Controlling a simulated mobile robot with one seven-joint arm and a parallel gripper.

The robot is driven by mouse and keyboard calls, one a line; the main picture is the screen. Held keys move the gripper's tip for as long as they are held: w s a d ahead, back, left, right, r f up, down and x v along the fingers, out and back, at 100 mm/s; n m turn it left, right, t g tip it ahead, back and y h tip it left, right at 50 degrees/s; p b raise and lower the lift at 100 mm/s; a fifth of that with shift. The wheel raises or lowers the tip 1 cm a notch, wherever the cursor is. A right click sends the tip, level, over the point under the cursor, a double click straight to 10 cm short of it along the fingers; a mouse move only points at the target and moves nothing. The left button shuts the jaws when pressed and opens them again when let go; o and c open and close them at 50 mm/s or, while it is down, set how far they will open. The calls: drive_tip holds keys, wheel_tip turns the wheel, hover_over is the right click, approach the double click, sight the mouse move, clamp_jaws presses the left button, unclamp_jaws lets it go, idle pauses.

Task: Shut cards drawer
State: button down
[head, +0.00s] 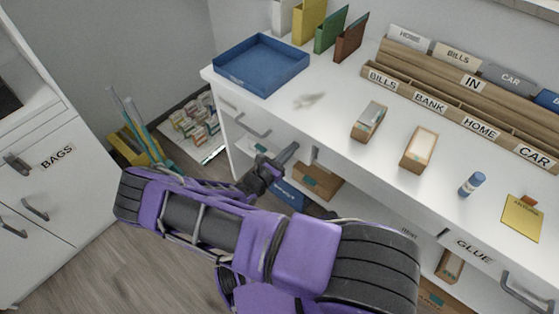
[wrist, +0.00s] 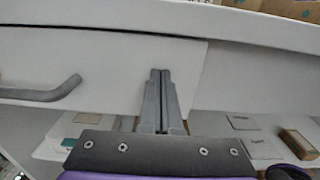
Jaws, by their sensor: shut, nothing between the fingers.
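A white drawer front with a dark bar handle (head: 243,124) is under the desk's left end in the head view. No "cards" label is readable there. In the wrist view, a white drawer front (wrist: 110,65) with a dark handle (wrist: 40,92) fills the left and middle. Its right edge shows just right of my fingers. How far the drawer stands out, if at all, I cannot tell. My gripper (head: 290,152) is shut and empty, just below the desk's front edge. In the wrist view my gripper (wrist: 160,72) points at the drawer front's right part; contact is unclear.
The white desk top (head: 330,135) carries a blue tray (head: 262,65), small boxes and a wooden sorter (head: 440,100). Open shelves with boxes (head: 318,182) lie below. A GLUE drawer (head: 474,250) is at right. A BAGS cabinet (head: 55,155) stands left, with floor between.

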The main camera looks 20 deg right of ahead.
drive_tip(key=x, duration=0.2)
drive_tip(key=shift+w+d+r, duration=0.1)
drive_tip(key=shift+w+d, duration=0.1)
drive_tip(key=shift+d, duration=0.05)
drive_tip(key=shift+d, duration=0.1)
